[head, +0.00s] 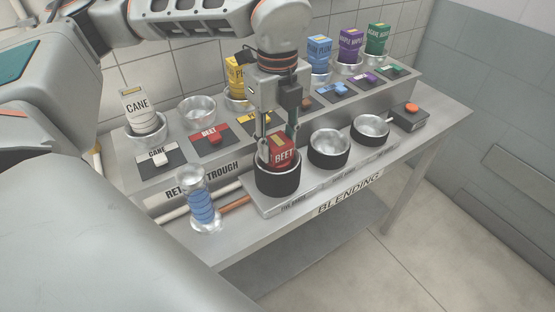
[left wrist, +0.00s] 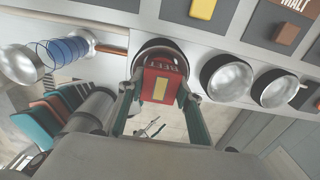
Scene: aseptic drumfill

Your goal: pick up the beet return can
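The red beet return can (head: 284,154), labelled BEET, stands tilted in the left of a row of black-banded metal cups (head: 278,184) at the front of the bench. My left gripper (head: 278,148) reaches down from above with a finger on either side of the can. In the left wrist view the red can (left wrist: 160,92) sits between the two fingertips (left wrist: 162,84), which appear to touch its sides. The can's lower part is hidden inside the cup. My right gripper is not in view.
Two empty black-banded cups (head: 329,148) stand to the right. A clear cylinder with blue rings (head: 201,206) stands at left. An orange button box (head: 408,116) is at right.

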